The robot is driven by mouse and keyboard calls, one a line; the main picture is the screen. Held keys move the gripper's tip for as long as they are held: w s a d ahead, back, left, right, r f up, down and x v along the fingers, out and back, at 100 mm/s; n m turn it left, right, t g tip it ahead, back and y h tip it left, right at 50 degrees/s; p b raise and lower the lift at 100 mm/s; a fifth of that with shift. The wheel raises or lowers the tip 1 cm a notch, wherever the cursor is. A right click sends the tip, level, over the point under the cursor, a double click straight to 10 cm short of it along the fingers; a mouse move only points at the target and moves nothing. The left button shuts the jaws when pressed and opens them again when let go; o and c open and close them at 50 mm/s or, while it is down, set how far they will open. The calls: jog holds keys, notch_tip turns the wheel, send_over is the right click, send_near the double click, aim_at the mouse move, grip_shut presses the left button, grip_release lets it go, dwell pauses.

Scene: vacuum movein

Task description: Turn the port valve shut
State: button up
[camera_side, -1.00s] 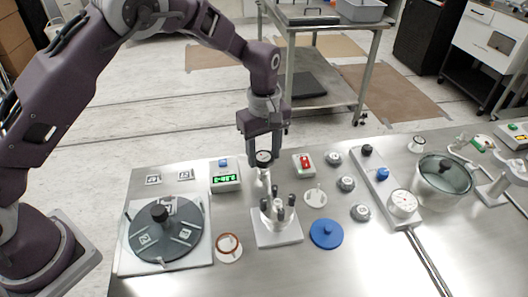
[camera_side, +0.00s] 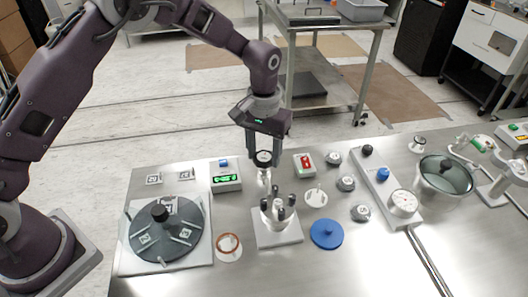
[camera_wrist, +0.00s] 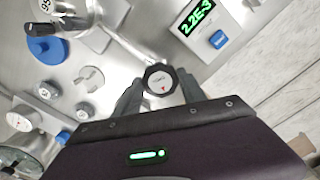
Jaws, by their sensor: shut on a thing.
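The port valve has a dark knob with a white, red-marked face (camera_side: 263,157), on an upright metal stem (camera_side: 264,177). In the wrist view the knob (camera_wrist: 160,84) sits between my two fingers, its face toward the camera. My gripper (camera_side: 264,161) points down over the valve and is shut on the knob. It also shows in the wrist view (camera_wrist: 160,90), with one finger on each side. The lower part of the valve is partly hidden in the wrist view.
A readout box (camera_side: 225,178) stands left of the valve, showing 2.2E-3 in the wrist view. A white block with several dark posts (camera_side: 279,218) stands just in front. A red-switch box (camera_side: 304,164) is to the right. A blue disc (camera_side: 326,234) and dark round lid (camera_side: 166,232) lie nearby.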

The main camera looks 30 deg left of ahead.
aim_at(263, 157)
jog(key=m, duration=0.6)
jog(key=shift+a, duration=0.1)
jog(key=m, duration=0.6)
jog(key=shift+m, duration=0.3)
dwell(0.4)
jog(key=o, duration=1.4)
jog(key=shift+c, duration=0.2)
notch_tip(263, 157, up, 7)
jog(key=shift+r, duration=0.1)
